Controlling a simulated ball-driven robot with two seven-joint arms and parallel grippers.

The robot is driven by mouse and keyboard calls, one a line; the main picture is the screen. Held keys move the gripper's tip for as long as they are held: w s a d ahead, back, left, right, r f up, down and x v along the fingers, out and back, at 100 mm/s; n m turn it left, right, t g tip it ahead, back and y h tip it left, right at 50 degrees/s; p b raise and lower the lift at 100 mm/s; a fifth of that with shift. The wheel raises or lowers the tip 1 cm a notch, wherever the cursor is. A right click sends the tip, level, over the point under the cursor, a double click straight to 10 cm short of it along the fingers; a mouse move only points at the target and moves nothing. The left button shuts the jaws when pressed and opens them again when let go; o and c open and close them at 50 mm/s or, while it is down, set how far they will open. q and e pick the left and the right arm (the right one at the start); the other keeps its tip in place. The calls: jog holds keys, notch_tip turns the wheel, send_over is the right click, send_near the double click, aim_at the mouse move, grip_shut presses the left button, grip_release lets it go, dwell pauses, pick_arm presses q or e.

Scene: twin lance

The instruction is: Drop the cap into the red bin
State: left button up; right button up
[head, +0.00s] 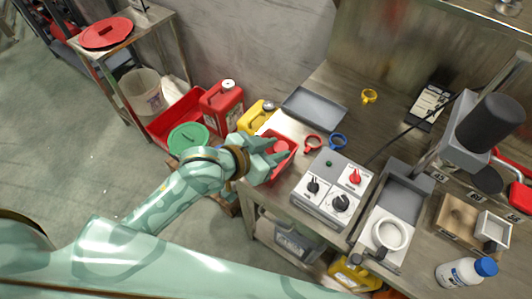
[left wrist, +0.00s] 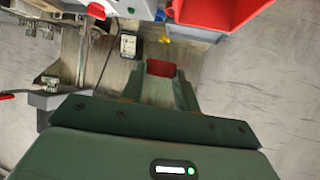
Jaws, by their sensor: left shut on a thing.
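In the left wrist view the red cap (left wrist: 160,68) sits between the ends of the two green fingers (left wrist: 160,82). The gripper and forearm hide part of the bin, so its inside is mostly hidden. My right gripper is not in view.
A grey tray (head: 314,108), a red ring (head: 313,143), a blue ring (head: 338,141) and a knobbed control box (head: 333,190) are near the bin. A red can (head: 222,107) and a yellow can (head: 256,117) stand beyond the bench edge.

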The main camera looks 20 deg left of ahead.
pick_arm(q)
jog(key=shift+m+g+h, duration=0.5)
jog(key=shift+m+h, duration=0.1)
jog(key=shift+m, duration=0.1)
jog(key=w+a+f+b, duration=0.1)
jog(key=f+b, duration=0.1)
jog(key=f, duration=0.1)
jog(key=w+a+f+b, duration=0.1)
jog(key=a+f+b, duration=0.1)
jog(key=f, duration=0.1)
jog(key=w+a+f+b, duration=0.1)
jog(key=a+f+b, duration=0.1)
jog(key=f, duration=0.1)
jog(key=shift+w+f, duration=0.2)
jog(key=shift+w, duration=0.1)
jog(key=shift+r, duration=0.15)
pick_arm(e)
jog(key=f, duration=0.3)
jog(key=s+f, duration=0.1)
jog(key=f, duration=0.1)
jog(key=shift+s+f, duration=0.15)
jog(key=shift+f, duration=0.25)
pick_arm(q)
jog(key=o, duration=0.8)
jog(key=shift+o, duration=1.1)
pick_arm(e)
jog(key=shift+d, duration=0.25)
